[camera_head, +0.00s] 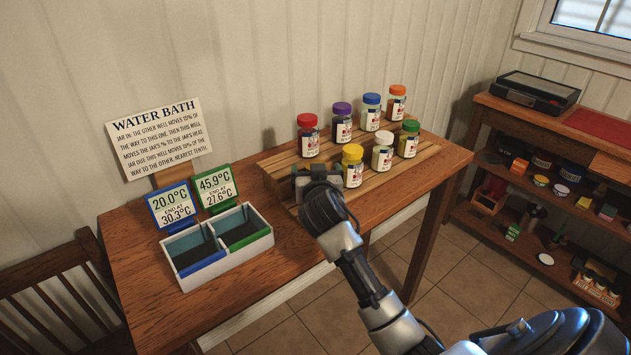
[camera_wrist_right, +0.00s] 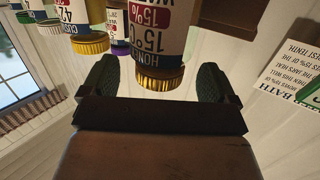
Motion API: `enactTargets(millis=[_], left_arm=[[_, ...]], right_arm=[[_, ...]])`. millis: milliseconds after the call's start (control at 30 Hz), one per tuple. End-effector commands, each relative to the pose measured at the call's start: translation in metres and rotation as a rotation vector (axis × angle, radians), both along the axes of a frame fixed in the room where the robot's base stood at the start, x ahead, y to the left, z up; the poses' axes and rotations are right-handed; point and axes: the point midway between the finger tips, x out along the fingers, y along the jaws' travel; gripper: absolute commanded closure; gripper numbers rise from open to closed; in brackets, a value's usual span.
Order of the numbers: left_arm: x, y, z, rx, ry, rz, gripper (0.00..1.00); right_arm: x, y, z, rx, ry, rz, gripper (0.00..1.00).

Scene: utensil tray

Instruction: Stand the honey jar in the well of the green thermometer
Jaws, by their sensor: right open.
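The green thermometer (camera_head: 215,188) reads 45.9°C, ends at 27.6°C. Its well (camera_head: 240,232) is the right one of the white bath and looks empty. My left gripper is out of view.
The blue thermometer (camera_head: 173,205) stands behind the left well (camera_head: 193,250). Bare tabletop (camera_head: 140,290) lies left of the bath. A sign (camera_head: 158,138) stands behind.

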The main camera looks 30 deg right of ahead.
Motion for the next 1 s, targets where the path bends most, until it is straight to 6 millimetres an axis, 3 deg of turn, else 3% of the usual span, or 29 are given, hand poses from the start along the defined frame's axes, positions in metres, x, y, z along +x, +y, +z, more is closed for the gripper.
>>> enactTargets(millis=[167, 433, 800, 867, 1000], left_arm=[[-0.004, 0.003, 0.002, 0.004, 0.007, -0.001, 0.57], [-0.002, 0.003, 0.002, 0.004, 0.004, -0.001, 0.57], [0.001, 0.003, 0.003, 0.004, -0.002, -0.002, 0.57], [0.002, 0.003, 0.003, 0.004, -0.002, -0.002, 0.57], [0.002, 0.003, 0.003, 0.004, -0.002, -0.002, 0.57]], right_arm=[[0.016, -0.009, -0.003, 0.0, 0.001, 0.0, 0.11], [0.019, -0.01, -0.004, 0.0, 0.0, 0.0, 0.11], [0.018, -0.01, -0.004, 0.0, 0.0, 0.0, 0.66], [0.018, -0.01, -0.003, 0.0, -0.001, 0.0, 0.72], [0.018, -0.01, -0.003, 0.0, -0.001, 0.0, 0.72]])
